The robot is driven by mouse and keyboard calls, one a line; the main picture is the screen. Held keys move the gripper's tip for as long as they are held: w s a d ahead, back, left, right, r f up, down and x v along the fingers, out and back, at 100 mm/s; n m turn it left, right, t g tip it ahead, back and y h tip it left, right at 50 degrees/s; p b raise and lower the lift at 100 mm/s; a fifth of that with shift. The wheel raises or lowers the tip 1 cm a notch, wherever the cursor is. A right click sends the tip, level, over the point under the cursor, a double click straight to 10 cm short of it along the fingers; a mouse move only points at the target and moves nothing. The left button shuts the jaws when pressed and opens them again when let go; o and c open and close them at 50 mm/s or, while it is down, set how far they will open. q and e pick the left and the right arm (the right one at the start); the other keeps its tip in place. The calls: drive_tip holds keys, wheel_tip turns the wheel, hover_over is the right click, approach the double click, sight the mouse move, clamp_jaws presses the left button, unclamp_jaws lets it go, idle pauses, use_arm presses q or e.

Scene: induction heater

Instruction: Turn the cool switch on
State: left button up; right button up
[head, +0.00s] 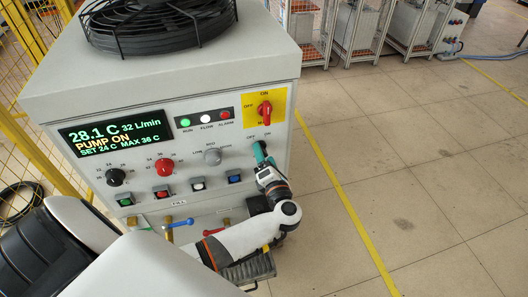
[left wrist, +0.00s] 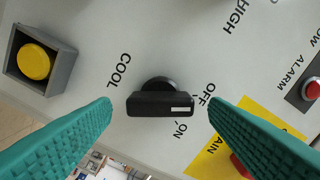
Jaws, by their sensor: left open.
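The cool switch (left wrist: 160,103) is a black rotary knob with a bar handle on the light grey panel, beside the word COOL in the left wrist view. A white mark shows at the handle's right end, on the side of the OFF and ON labels; I cannot tell which one it points to. My left gripper (head: 261,154) is at the panel's right side in the head view and hides the switch there. Its teal fingers are open, one on each side of the knob, with gaps between fingers and handle. My right gripper is not in view.
A red main switch on a yellow plate (head: 279,97) sits just above my left gripper. A grey knob (head: 212,156), a red knob (head: 165,166) and several push buttons are to its left. The display (head: 117,133) reads PUMP ON. Open floor lies to the right.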

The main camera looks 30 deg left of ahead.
use_arm(q)
drive_tip(key=shift+w+a, duration=0.45)
drive_tip(key=shift+a, duration=0.05)
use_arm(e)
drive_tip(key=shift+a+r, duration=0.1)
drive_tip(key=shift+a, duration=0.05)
use_arm(q)
drive_tip(key=c, duration=1)
drive_tip(key=shift+f+m+p, duration=0.1)
drive_tip(key=shift+m+p, duration=2.85)
drive_tip(key=shift+m, duration=0.95)
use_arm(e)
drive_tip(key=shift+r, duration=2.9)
